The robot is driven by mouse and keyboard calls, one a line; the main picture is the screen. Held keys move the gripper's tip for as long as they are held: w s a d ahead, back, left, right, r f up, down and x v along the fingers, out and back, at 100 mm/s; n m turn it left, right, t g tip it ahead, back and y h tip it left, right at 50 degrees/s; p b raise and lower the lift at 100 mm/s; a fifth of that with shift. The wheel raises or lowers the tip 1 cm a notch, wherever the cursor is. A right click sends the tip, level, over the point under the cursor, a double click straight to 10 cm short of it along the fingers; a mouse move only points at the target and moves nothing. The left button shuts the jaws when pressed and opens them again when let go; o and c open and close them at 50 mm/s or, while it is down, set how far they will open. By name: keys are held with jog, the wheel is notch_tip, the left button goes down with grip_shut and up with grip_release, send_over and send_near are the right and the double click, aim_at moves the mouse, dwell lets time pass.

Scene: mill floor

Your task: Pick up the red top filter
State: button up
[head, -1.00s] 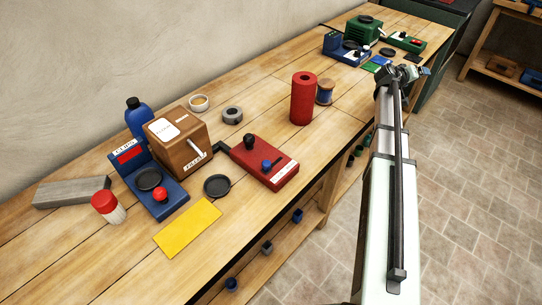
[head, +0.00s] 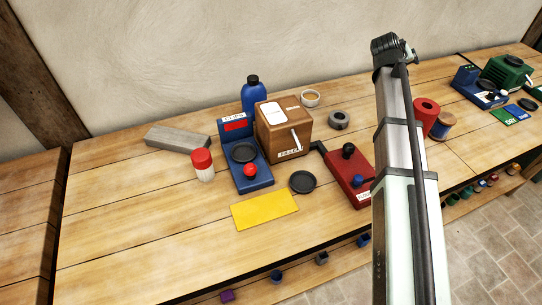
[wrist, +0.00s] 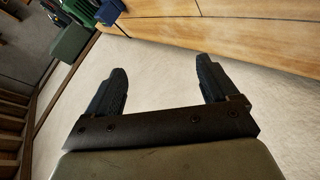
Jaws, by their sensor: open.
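A small white container with a red top (head: 203,165) stands upright on the bench, left of the blue device. A red cylinder with a hole in its top (head: 427,106) stands further right, partly hidden behind my arm. I cannot tell for certain which of them is the filter. My gripper (wrist: 162,64) is open and empty in the wrist view, its two dark fingers wide apart over a pale surface. Neither red thing shows between them. In the head view the arm's end is up near the wall, away from both, and the fingers cannot be made out.
Near the container are a grey block (head: 178,139), a blue scale-like device (head: 256,183), a yellow card (head: 264,209) and a black dish (head: 303,181). The left front bench is clear.

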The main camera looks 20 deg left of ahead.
jog(key=s+a+n+g+y, duration=0.1)
jog(key=s+a+n+y, duration=0.1)
jog(key=s+a, duration=0.6)
jog(key=s+a+f+n+g+y, duration=0.1)
jog(key=s+a+n, duration=0.4)
jog(key=a, duration=1.3)
jog(key=s+a+n+g+y, duration=0.2)
jog(key=s+a+n+y, duration=0.1)
jog(key=s+a, duration=0.8)
jog(key=shift+s+a+f+g+y, duration=0.1)
jog(key=shift+s+a+g+y, duration=0.1)
jog(key=shift+a+y, duration=0.25)
jog(key=shift+s+a+f+g+y, duration=0.15)
jog(key=shift+a+g+y, duration=0.1)
jog(key=shift+a, duration=0.25)
jog(key=n+g+h, duration=0.3)
jog(key=n+g, duration=0.1)
jog(key=g, duration=0.1)
send_over(204, 166)
jog(key=w+a, duration=0.3)
jog(key=shift+s+d+f, duration=0.2)
jog(key=shift+d+f, duration=0.05)
jog(key=shift+s+d+f, duration=0.15)
jog(key=shift+s, duration=0.1)
jog(key=shift+s+d+f, duration=0.1)
jog(key=shift+s+f, duration=0.05)
jog(key=shift+f, duration=6.65)
jog(key=shift+c, duration=0.4)
